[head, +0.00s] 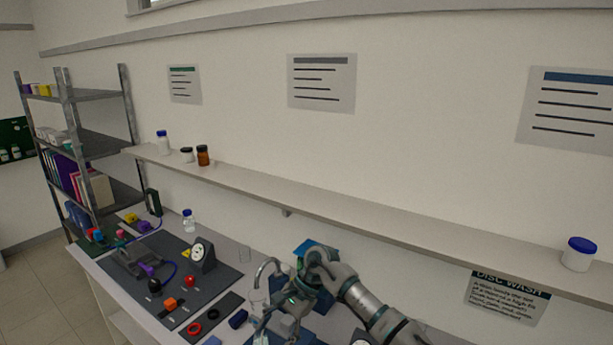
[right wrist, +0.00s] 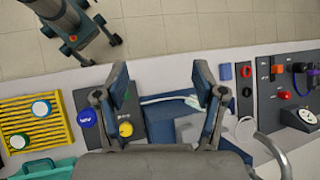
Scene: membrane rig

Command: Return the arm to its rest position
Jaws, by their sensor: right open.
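My right arm (head: 375,310) comes in from the lower right in the head view and reaches over the bench. Its gripper (head: 278,328) points down above the bench top. In the right wrist view the two fingers of the right gripper (right wrist: 160,82) stand wide apart with nothing between their tips. Behind the gap lies a blue tray (right wrist: 158,108) with a pale strip-like item (right wrist: 168,98) on it; the gripper looks apart from both. My left gripper is in neither view.
A curved grey tap (head: 268,268) stands close beside the right gripper. A dark board (head: 190,262) with coloured parts and a gauge (head: 200,254) lies left. A wall shelf (head: 350,213) runs above the arm.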

